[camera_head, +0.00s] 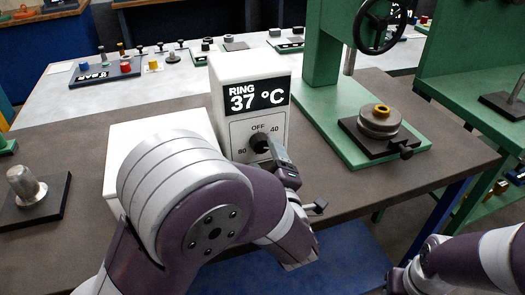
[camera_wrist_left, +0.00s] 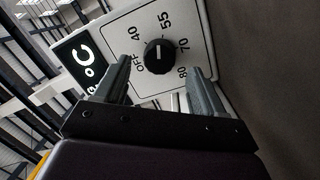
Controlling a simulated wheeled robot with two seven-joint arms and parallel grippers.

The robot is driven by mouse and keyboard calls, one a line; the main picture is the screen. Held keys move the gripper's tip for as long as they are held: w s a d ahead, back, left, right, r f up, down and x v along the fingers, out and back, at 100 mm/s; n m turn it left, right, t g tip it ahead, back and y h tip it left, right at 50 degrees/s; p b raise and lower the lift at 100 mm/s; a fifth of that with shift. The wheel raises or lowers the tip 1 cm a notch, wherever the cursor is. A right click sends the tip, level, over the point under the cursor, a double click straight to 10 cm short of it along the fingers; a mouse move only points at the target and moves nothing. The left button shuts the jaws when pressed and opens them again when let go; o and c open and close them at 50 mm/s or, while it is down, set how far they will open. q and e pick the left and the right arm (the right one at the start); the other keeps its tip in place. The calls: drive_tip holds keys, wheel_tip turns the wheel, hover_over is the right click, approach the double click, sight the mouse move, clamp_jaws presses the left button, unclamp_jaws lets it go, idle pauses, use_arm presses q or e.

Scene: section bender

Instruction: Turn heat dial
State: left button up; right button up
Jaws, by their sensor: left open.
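The heat dial (camera_head: 260,143) is a round black knob on the front of a white box (camera_head: 250,68). The box's display (camera_head: 258,96) reads "RING 37 °C". In the left wrist view the dial (camera_wrist_left: 160,56) is ringed by the marks OFF, 40, 55, 70 and 80. A small light mark shows on the knob, but I cannot tell its exact setting. My left gripper (camera_head: 284,160) is close in front of the dial. In the wrist view its two fingers (camera_wrist_left: 160,66) are apart, one to each side of the knob, with nothing visibly clamped; contact is unclear.
A green press (camera_head: 345,135) with a handwheel and a metal ring stack (camera_head: 380,119) stands right of the box. A metal cylinder on a dark plate (camera_head: 30,187) is at left. A rear table (camera_head: 55,110) holds small parts. The brown table is bare in places. My right arm shows at lower right.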

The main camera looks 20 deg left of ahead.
sight(262, 147)
use_arm(q)
drive_tip(key=shift+x, duration=1.5)
drive_tip(key=c, duration=1.1)
drive_tip(key=shift+o, duration=0.2)
drive_tip(key=shift+r+m+p, duration=0.25)
drive_tip(key=shift+m+p, duration=0.55)
drive_tip(key=shift+f+m, duration=0.15)
drive_tip(key=shift+m, duration=0.15)
drive_tip(key=shift+f, duration=0.1)
drive_tip(key=o, duration=1.1)
drive_tip(key=shift+c, duration=0.2)
